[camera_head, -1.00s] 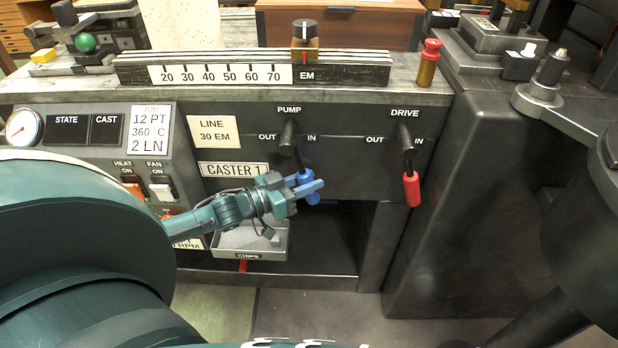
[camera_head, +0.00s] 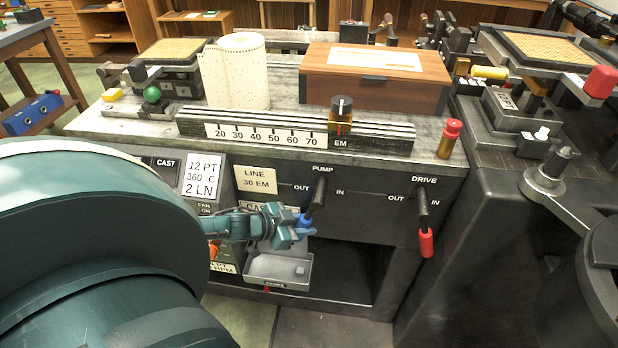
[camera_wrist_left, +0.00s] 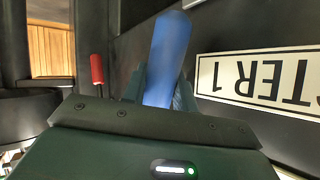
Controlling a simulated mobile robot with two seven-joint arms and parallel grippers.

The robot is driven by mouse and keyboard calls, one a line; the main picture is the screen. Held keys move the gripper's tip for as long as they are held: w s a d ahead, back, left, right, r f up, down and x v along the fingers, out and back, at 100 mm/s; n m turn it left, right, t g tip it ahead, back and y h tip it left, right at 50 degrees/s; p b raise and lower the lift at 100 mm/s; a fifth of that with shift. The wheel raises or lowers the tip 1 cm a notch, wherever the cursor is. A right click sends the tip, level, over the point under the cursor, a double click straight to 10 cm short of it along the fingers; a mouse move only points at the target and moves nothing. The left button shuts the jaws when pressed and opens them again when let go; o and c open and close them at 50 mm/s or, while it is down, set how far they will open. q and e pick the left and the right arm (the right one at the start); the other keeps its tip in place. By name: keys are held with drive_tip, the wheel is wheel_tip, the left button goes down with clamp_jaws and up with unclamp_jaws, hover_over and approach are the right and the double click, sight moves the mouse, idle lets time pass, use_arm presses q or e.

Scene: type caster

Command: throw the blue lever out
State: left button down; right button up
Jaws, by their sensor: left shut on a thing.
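The blue lever, under the PUMP label, has a dark arm (camera_head: 318,193) and a blue handle (camera_head: 304,221). It hangs down and tilts toward the OUT side on the left. My left gripper (camera_head: 299,231) comes in from the left and is shut on the blue handle. In the left wrist view the blue handle (camera_wrist_left: 167,58) stands between the fingers (camera_wrist_left: 158,88), which partly hide its lower end. My right gripper is not in view.
The red DRIVE lever (camera_head: 426,242) hangs to the right, apart from my gripper. A grey chips tray (camera_head: 278,285) sits just below my gripper. The CASTER plate (camera_wrist_left: 262,78) is on the panel close beside the fingers. An open dark recess (camera_head: 345,270) lies below the panel.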

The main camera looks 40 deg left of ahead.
use_arm(q)
drive_tip(key=shift+s+a, duration=0.1)
drive_tip(key=shift+a, duration=0.1)
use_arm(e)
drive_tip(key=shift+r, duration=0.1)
use_arm(q)
drive_tip(key=c, duration=1.4)
unclamp_jaws()
